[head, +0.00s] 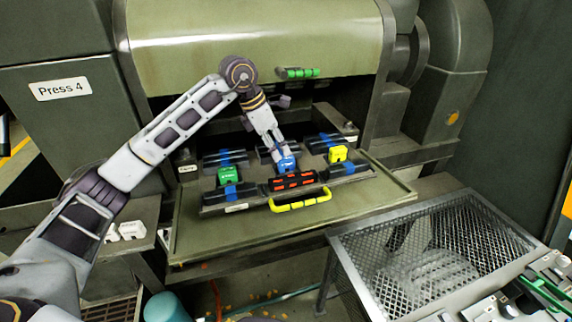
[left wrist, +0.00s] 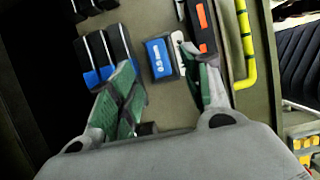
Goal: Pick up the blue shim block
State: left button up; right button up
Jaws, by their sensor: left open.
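The blue shim block (head: 287,164) sits on the dark tray (head: 210,209) on the press bench, between a green block and a yellow block. In the left wrist view the blue block (left wrist: 158,58) shows a white mark on its top. One finger is on each side, with no clear contact. My right gripper is not in view.
A green block (head: 228,174), a yellow block (head: 337,155) and several black bars with blue bands stand close around. A red-marked black bar (head: 292,181) and a yellow handle (head: 301,202) are in front. The press housing (head: 255,35) overhangs behind. A mesh basket (head: 400,286) stands front right.

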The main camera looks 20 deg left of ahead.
aim_at(285, 158)
pick_arm(q)
jog(key=shift+f, duration=0.1)
jog(key=shift+p+x, duration=0.4)
jog(key=shift+x, duration=2.1)
jog(key=shift+w+d, duration=0.15)
jog(key=shift+c, duration=0.5)
grip_shut()
